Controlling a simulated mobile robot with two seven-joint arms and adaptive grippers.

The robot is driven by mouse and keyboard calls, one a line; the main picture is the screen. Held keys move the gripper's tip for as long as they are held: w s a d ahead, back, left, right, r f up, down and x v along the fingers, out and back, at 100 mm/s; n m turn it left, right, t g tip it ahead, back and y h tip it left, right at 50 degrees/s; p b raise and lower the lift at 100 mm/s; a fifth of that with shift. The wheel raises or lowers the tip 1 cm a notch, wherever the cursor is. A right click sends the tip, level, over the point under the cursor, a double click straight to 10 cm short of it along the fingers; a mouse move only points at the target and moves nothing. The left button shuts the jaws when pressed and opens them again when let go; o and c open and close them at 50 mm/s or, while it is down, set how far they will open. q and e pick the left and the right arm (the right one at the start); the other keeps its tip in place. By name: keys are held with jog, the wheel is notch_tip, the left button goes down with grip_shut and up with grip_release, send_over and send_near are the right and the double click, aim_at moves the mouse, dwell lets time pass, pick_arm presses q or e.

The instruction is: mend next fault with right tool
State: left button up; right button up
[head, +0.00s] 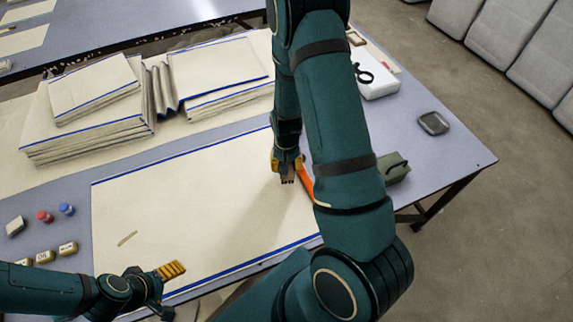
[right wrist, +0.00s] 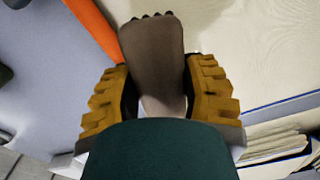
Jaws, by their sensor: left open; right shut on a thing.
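A cream cloth (head: 190,215) with blue edge lines lies flat on the table. A small tan strip-like mark (head: 127,239) shows on its left part. My right gripper (head: 287,168) is over the cloth's right part, shut on a brown-grey tool (right wrist: 155,65) with a row of dark points at its far end. In the head view, only the tool's dark tip shows below the fingers. I cannot tell whether it touches the cloth. My left gripper (head: 172,270) is open and empty near the cloth's lower left, to the right of and below the tan mark.
Folded cloth stacks (head: 90,125) stand behind. Red (head: 44,216) and blue (head: 66,209) small items, a grey block (head: 15,227) and several tan blocks (head: 68,248) lie left. An orange strip (head: 305,180), green-grey handled object (head: 393,168), white box (head: 378,80) and dark tray (head: 434,123) are right.

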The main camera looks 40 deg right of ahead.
dwell(0.3)
jog(key=shift+r+p, duration=1.2)
jog(key=shift+r, duration=0.35)
pick_arm(q)
notch_tip(320, 180, up, 2)
jog(key=shift+r, duration=0.2)
